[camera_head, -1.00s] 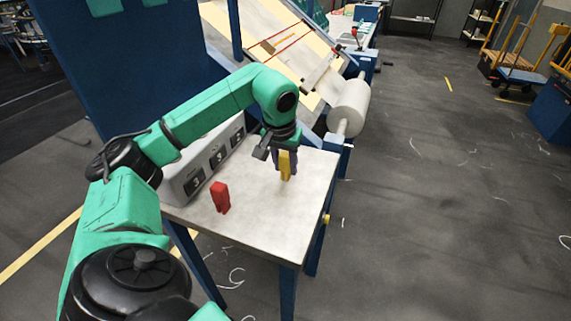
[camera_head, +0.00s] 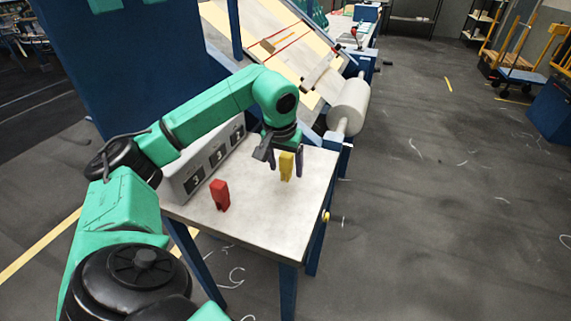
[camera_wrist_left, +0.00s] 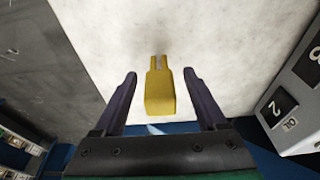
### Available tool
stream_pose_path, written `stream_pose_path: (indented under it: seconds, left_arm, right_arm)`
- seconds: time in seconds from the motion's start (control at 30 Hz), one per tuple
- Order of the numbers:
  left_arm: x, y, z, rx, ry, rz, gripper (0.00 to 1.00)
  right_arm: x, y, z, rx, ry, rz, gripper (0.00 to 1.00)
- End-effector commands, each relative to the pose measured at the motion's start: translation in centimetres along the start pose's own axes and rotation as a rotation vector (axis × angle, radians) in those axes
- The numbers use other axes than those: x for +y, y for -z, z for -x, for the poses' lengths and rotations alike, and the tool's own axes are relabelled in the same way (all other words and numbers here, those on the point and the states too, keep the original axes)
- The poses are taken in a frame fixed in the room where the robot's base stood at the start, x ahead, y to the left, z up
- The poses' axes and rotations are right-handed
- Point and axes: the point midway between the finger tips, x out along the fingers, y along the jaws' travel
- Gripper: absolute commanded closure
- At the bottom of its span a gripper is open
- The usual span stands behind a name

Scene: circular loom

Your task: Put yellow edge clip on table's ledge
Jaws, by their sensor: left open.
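The yellow edge clip (camera_head: 286,166) stands upright on the small light table (camera_head: 255,212). My left gripper (camera_head: 284,162) is open around the clip, with one finger on each side. In the left wrist view the yellow clip (camera_wrist_left: 160,88) lies between the two dark fingers of the left gripper (camera_wrist_left: 160,80), with a visible gap on both sides. A red clip (camera_head: 220,195) stands on the table to the left, nearer the front edge. My right gripper is not in view.
A grey box with numbered panels (camera_head: 208,165) runs along the table's left side. A white roller (camera_head: 348,105) and the loom frame stand behind the table. The table's front middle is clear.

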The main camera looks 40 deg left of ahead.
Motion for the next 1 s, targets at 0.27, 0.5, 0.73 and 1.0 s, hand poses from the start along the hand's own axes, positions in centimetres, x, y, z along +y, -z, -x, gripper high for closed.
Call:
stream_pose_path:
  seconds: [0.27, 0.5, 0.73, 1.0]
  left_arm:
    - [0.1, 0.1, 3.5, 0.006, -0.004, -0.001, 0.26]
    - [0.1, 0.2, 10.7, 0.006, -0.004, -0.001, 0.26]
    - [0.0, 0.1, 14.7, 0.002, 0.001, 0.000, 0.26]
    - [0.0, 0.0, 14.5, 0.000, 0.000, 0.000, 0.26]
  right_arm:
    - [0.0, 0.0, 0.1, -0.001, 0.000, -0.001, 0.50]
    - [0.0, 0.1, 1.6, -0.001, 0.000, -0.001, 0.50]
    - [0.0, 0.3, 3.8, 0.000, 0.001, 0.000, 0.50]
    - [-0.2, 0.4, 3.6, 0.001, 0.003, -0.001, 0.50]
